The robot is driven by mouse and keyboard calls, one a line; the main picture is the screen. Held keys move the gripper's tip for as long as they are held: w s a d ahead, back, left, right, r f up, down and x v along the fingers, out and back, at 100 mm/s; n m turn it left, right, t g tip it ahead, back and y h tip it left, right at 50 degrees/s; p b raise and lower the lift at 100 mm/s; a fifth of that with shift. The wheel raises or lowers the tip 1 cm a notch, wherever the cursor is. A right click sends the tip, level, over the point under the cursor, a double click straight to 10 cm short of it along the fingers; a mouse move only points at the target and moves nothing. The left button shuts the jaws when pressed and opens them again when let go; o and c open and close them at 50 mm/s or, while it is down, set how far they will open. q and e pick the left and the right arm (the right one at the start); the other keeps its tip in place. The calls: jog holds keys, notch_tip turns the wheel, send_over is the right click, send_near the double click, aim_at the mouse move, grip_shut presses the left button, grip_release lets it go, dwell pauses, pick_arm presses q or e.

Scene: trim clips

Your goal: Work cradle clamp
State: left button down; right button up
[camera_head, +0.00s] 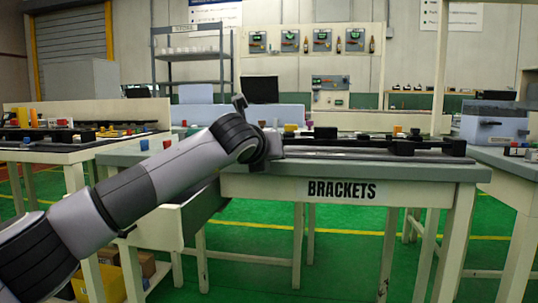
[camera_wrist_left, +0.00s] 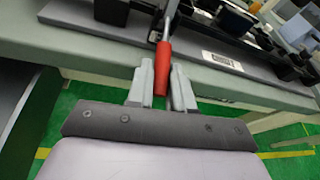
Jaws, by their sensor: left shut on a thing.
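The clamp's red handle (camera_wrist_left: 163,66) is between the two grey fingers of my left gripper (camera_wrist_left: 163,82), which are shut on it. A thin metal lever (camera_wrist_left: 170,20) runs up from the handle over the grey base plate (camera_wrist_left: 85,24). Black blocks (camera_wrist_left: 112,11) stand on that plate beside the lever. In the head view my left arm reaches to the left part of the BRACKETS bench (camera_head: 420,168). Its wrist hides the fingers and the handle there. My right gripper is in neither view.
The long fixture with black blocks (camera_head: 402,148) lies along the bench to the right of my wrist. Another bench (camera_head: 30,152) with small parts stands at left. Green floor is open in front.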

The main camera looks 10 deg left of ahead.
pick_arm(q)
jog(key=c, duration=1.1)
grip_release()
jog(key=v, duration=0.7)
jog(key=shift+a, duration=0.1)
